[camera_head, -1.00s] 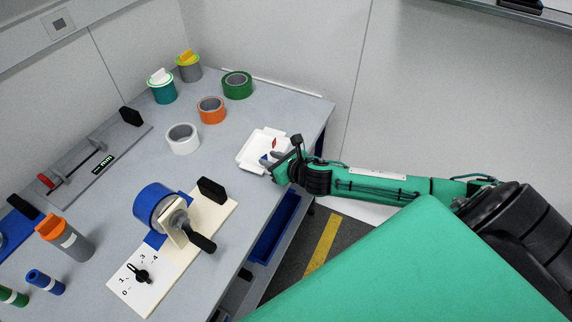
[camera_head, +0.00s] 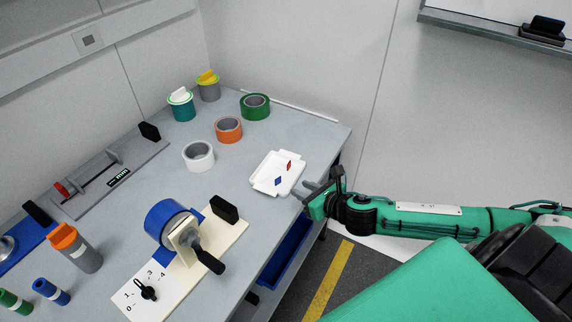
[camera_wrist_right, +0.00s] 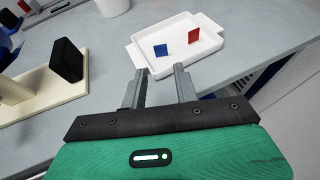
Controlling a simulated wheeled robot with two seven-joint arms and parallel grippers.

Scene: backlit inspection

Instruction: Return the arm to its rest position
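My right arm comes in from the right in the head view. Its gripper (camera_head: 311,190) is at the table's right edge, just in front of the white tray. In the right wrist view the gripper (camera_wrist_right: 160,82) has its two fingers apart with nothing between them, so it is open and empty. The white tray (camera_head: 264,183) lies on the table and also shows in the wrist view (camera_wrist_right: 212,44). In it are a blue piece (camera_head: 279,181) and a red piece (camera_head: 289,165), apart from each other. My left gripper is not in view.
The grey table (camera_head: 225,170) holds a blue-roll fixture with a dark handle (camera_head: 208,260), tape rolls in white (camera_head: 198,156), orange (camera_head: 229,129) and green (camera_head: 255,106), and several cylinders at left. A blue bin (camera_head: 287,250) sits below the table's edge. Floor at right is open.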

